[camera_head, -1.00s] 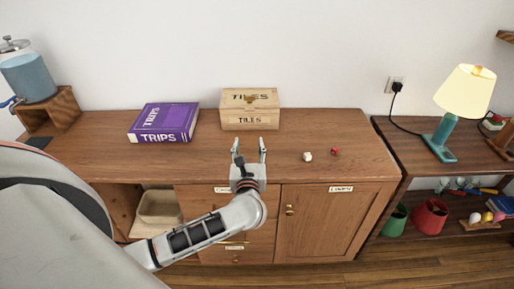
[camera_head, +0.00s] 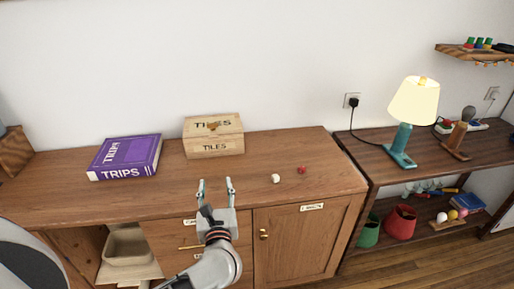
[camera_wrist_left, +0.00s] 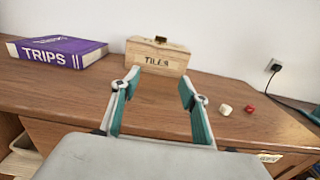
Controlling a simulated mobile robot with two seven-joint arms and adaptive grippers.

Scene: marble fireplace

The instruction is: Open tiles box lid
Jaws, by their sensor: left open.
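The tiles box (camera_head: 215,147) is a pale wooden box labelled TILES, standing on the wooden cabinet top near the wall. Its lid (camera_head: 212,124) is shut, with a small brass-coloured knob or clasp on it. In the left wrist view the box (camera_wrist_left: 156,62) stands straight ahead, beyond the fingers. My left gripper (camera_head: 215,184) is open and empty, in front of the box near the cabinet's front edge and apart from it. In the wrist view its teal-padded fingers (camera_wrist_left: 157,90) are spread wide. My right gripper is not in view.
A purple TRIPS box (camera_head: 126,158) lies left of the tiles box. A white die (camera_head: 276,178) and a red die (camera_head: 302,170) lie to its right. A lit lamp (camera_head: 413,103) stands on the right-hand shelf unit. The cabinet top between gripper and box is clear.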

